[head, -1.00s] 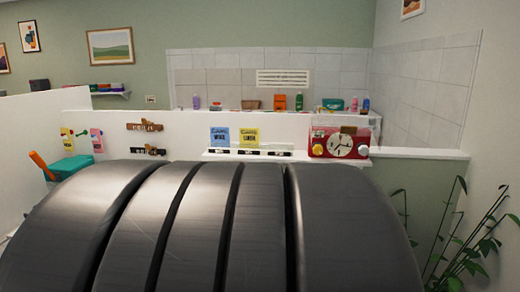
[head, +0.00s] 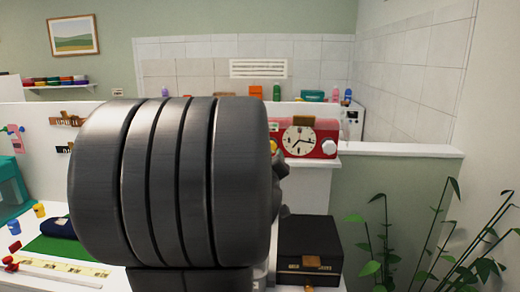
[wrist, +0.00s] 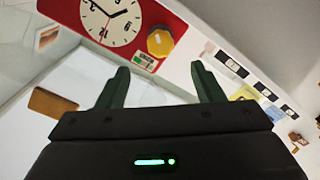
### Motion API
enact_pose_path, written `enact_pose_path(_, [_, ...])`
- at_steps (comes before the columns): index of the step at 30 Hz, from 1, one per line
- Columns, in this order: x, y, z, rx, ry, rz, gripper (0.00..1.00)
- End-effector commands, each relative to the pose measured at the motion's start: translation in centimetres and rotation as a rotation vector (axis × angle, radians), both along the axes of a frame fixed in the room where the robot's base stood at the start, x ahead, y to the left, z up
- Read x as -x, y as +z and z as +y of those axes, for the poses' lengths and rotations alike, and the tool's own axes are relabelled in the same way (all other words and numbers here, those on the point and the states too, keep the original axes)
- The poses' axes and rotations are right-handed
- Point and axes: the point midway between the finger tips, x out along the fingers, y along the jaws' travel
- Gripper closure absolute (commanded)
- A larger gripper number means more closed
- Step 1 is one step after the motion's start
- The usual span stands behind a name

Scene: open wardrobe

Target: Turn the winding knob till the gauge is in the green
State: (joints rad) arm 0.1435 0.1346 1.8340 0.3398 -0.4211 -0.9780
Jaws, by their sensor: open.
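A red box with a round white clock face (head: 299,142) stands on the ledge in the head view. It has a white knob (head: 328,147) at its right. In the wrist view the red box (wrist: 178,72) shows the clock face (wrist: 112,18), the yellow knob (wrist: 160,42) and a small gauge window (wrist: 144,61) with green and red parts. I cannot make out its pointer. My gripper (wrist: 158,86) is open and empty, its fingertips short of the yellow knob and apart from it.
A black case (head: 309,245) stands below the ledge. Leafy plants (head: 440,250) are at the right. My arm covers the middle of the head view. A white strip with dark fittings (wrist: 235,65) lies beside the red box in the wrist view.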

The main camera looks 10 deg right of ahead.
Motion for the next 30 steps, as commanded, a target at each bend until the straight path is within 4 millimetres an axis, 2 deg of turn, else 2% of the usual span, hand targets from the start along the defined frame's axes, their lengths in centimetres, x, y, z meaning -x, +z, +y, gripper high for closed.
enact_pose_path(12, [-6.8,0.1,-2.0,-0.002,0.0,0.002,0.39])
enact_pose_path(18, [-9.5,0.1,-2.7,-0.003,0.0,0.002,0.39])
enact_pose_path(24, [-10.9,0.0,-3.1,-0.002,0.0,0.002,0.39])
enact_pose_path(30, [-11.2,0.0,-3.2,-0.002,0.0,0.001,0.39])
